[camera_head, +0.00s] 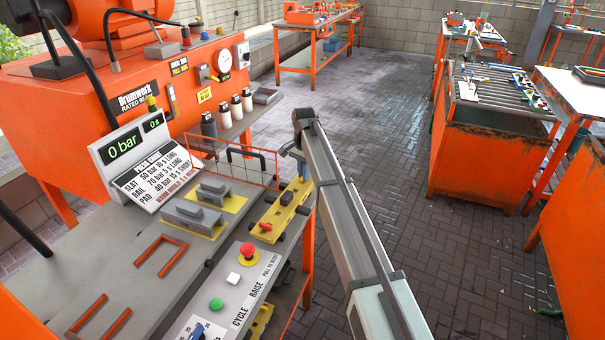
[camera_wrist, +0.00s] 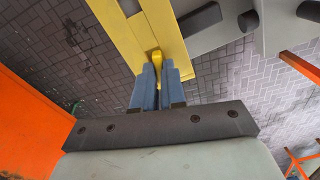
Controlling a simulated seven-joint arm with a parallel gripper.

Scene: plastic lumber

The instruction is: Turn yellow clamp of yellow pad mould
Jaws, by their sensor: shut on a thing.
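The yellow pad mould (camera_head: 278,218) lies along the right edge of the grey press bench, with a red handle on its near end. In the wrist view, the yellow mould (camera_wrist: 122,33) spans the top middle. A small yellow clamp (camera_wrist: 156,56) stands out from it, between my blue fingers. My gripper (camera_wrist: 160,72) is shut on the yellow clamp, at the mould's edge. In the head view, my gripper (camera_head: 300,165) is at the far end of the mould, where the clamp is too small to make out and partly hidden by my fingers.
An orange press (camera_head: 90,100) with a display and dials stands behind the bench. A control panel (camera_head: 232,285) with red and green buttons is in front of the mould. Grey blocks on yellow plates (camera_head: 215,205) lie to its left.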

